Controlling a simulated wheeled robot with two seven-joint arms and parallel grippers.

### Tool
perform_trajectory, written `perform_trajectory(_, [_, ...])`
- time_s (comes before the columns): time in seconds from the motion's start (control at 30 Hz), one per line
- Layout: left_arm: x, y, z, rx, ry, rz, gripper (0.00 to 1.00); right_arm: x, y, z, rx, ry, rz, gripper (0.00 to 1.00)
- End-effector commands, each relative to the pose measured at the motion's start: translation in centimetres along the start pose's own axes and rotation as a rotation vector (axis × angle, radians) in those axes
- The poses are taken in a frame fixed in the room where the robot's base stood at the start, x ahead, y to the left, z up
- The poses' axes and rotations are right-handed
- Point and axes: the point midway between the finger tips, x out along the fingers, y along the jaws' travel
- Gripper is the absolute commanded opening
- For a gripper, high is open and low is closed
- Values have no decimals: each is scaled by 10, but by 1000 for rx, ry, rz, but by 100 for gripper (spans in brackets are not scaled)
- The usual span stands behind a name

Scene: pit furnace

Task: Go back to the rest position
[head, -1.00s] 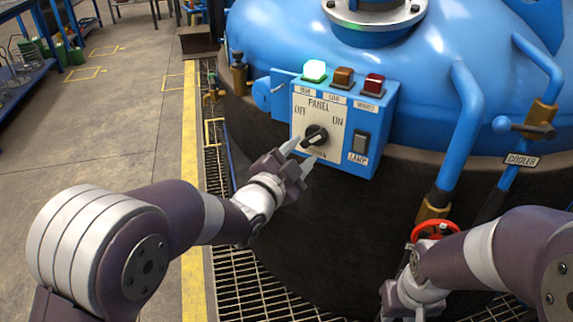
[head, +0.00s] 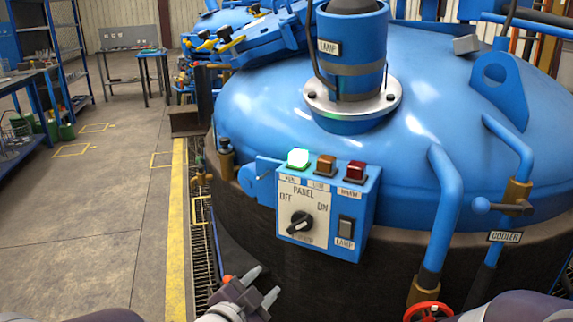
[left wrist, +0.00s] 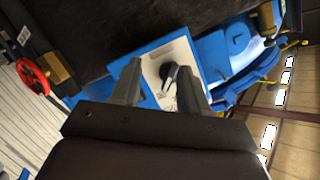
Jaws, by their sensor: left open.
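My left gripper (head: 262,289) is at the bottom of the head view, below and left of the control panel box (head: 366,205). It is open, with nothing between its fingers. The left wrist view shows its two spread fingers (left wrist: 158,85) with the panel beyond them, apart from it. The black rotary knob (head: 300,223) sits on the white panel face between OFF and ON; it also shows in the left wrist view (left wrist: 170,74). My right gripper is not in view; only part of what seems to be my right arm shows at the bottom right.
A blue furnace lid (head: 430,130) with a lamp cylinder (head: 352,50) fills the right. A lit green button (head: 298,158) tops the panel. A red handwheel (head: 428,311) and blue pipes (head: 446,210) stand at right. The floor (head: 90,220) at left is clear.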

Motion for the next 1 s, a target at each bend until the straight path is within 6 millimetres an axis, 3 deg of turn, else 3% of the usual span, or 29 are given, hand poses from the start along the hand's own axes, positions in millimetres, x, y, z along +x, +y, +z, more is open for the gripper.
perform_trajectory(0.1, [-26,24,66,-244,-378,109,45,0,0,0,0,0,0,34])
perform_trajectory(0.2, [-68,42,112,-454,-705,150,45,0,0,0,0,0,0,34])
perform_trajectory(0.3, [-119,58,140,-644,-999,161,45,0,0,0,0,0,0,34])
perform_trajectory(0.4, [-166,69,151,-811,-1243,157,45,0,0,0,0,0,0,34])
perform_trajectory(0.47, [-168,58,155,-863,-1261,122,45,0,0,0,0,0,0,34])
perform_trajectory(0.5, [-177,37,130,-865,-1265,120,45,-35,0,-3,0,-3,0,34])
perform_trajectory(0.67, [-193,-1,76,-857,-1261,124,45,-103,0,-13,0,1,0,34])
perform_trajectory(0.9, [-221,-70,-18,-855,-1258,125,45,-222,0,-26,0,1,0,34])
perform_trajectory(1.0, [-230,-92,-48,-854,-1258,125,45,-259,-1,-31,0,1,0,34])
